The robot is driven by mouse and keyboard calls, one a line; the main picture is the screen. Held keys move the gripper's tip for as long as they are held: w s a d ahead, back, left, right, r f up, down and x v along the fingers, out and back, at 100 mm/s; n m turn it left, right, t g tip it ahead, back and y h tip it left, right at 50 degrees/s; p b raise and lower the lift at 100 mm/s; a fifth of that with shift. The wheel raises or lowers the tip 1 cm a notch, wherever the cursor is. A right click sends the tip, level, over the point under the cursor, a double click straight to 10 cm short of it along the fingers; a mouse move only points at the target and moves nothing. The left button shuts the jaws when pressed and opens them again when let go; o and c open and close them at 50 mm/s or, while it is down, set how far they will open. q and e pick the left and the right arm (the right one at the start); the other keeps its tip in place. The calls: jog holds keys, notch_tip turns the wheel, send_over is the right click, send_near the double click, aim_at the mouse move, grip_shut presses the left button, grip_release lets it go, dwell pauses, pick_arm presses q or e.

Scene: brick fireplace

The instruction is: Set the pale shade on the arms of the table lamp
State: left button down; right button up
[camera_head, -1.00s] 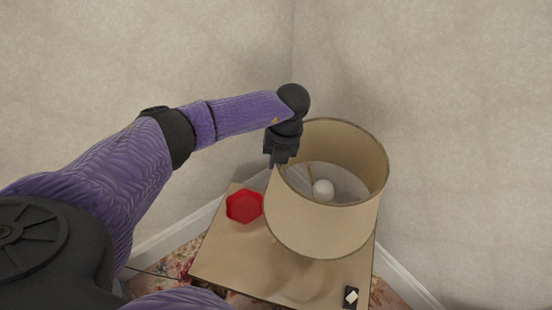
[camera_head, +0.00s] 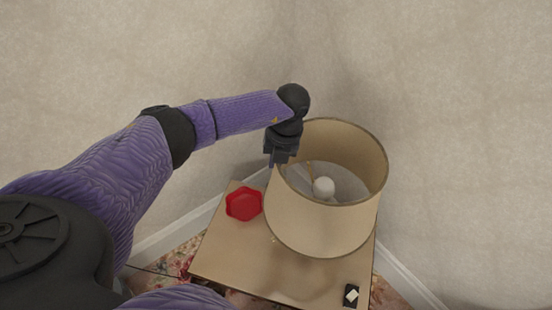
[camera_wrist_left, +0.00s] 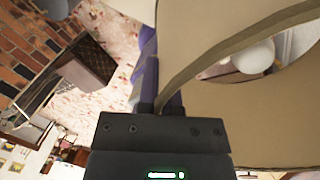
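The pale shade (camera_head: 320,228) is a beige open drum over the small table, tilted a little in the head view. My left gripper (camera_head: 279,158) is at its upper left rim. In the left wrist view the shade's wall (camera_wrist_left: 200,30) runs between the fingers of the left gripper (camera_wrist_left: 160,100), which is shut on it. The table lamp's white bulb (camera_head: 323,187) shows inside the shade, and also in the left wrist view (camera_wrist_left: 253,57). The lamp's base and most of its arms are hidden by the shade, so I cannot tell whether the shade rests on them. My right gripper is not in view.
The small table (camera_head: 225,258) stands in a wall corner. A red dish (camera_head: 244,204) lies left of the shade. A small black item with a white patch (camera_head: 351,296) lies at the table's front right. Walls are close behind and to the right.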

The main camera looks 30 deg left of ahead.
pick_arm(q)
jog(key=shift+p, duration=0.35)
dwell(0.7)
jog(key=shift+f, duration=0.3)
dwell(0.5)
jog(key=c, duration=0.7)
grip_release()
jog(key=shift+c, duration=0.2)
jog(key=shift+r, duration=0.1)
notch_tip(320, 180, up, 10)
jog(key=d+p, duration=0.1)
jog(key=p, duration=0.1)
jog(key=shift+w+d+f, duration=0.2)
jog(key=shift+w, duration=0.25)
